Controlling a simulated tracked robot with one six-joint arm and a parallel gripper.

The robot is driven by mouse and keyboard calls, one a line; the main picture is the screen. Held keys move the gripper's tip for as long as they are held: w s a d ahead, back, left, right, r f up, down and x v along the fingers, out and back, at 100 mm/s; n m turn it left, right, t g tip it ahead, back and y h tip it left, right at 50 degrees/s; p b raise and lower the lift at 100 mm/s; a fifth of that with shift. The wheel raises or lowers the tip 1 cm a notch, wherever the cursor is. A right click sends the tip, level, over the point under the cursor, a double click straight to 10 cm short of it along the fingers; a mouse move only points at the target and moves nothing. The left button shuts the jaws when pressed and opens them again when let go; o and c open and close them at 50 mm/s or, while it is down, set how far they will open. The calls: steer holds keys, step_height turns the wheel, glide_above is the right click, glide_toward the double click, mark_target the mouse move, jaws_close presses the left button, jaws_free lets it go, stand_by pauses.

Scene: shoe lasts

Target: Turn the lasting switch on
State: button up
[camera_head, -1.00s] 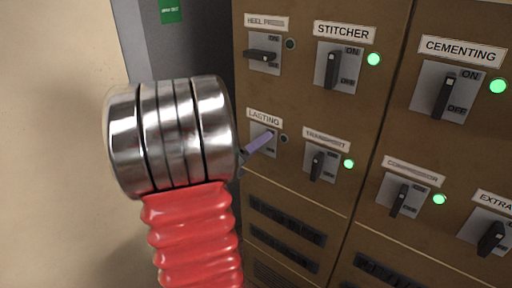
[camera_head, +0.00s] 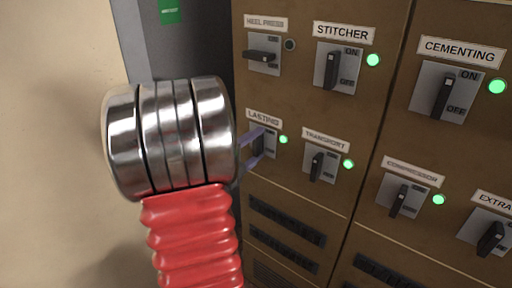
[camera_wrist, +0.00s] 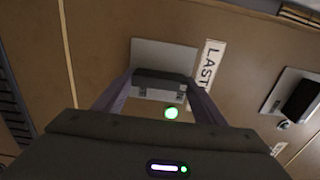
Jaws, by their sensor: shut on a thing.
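The lasting switch (camera_head: 265,140) is on the brown cabinet under the "LASTING" label, partly hidden by my gripper. Its indicator lamp (camera_head: 283,140) is lit green. My gripper (camera_head: 256,148) reaches it from the left, with one purple finger above and one below the dark handle. In the wrist view the two fingers of my gripper (camera_wrist: 159,92) are on either side of the dark switch handle (camera_wrist: 160,82), shut on it. The handle looks upright in the head view. The lit lamp (camera_wrist: 171,113) also shows in the wrist view.
The heel press switch (camera_head: 262,56) above lies sideways, its lamp (camera_head: 291,45) dark. The stitcher (camera_head: 331,70), transport (camera_head: 317,166), cementing (camera_head: 446,94) and compressor (camera_head: 399,201) switches have upright handles and green lamps. A grey cabinet side and bare wall stand at left.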

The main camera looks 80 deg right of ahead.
steer(key=shift+w+f, duration=0.1)
steer(key=shift+w, duration=0.05)
steer(key=o, duration=1)
steer(key=shift+o, duration=0.2)
steer(key=v, duration=1.3)
steer(key=shift+w+a, duration=0.15)
steer(key=shift+a, duration=0.15)
